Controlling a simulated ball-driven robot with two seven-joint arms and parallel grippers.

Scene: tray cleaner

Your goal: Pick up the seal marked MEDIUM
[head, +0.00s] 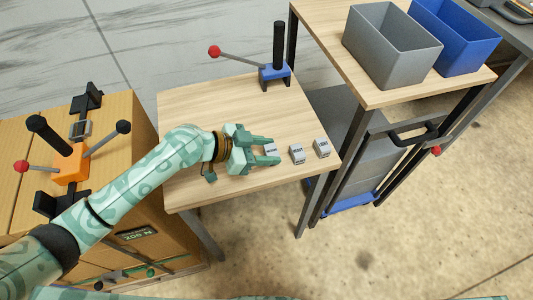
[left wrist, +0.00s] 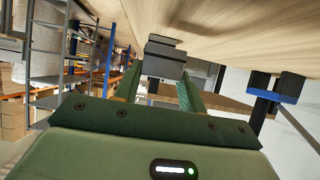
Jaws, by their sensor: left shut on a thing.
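Three small grey seals with white labelled tops stand in a row near the right front part of the wooden table (head: 215,105). My left gripper (head: 268,150) is shut on the leftmost seal (head: 271,149), whose small label seems to read MEDIUM. In the left wrist view this seal (left wrist: 165,52) sits between the fingertips, at or very close to the tabletop; I cannot tell whether it touches. The middle seal (head: 297,153) and the right seal (head: 322,147) stand free to the right. My right gripper is not in view.
A blue lever press (head: 274,76) with a red-knobbed handle stands at the table's back. A higher table (head: 330,55) on the right bears a grey bin (head: 390,48) and a blue bin (head: 458,38). An orange lever device (head: 70,163) stands on the left cabinet.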

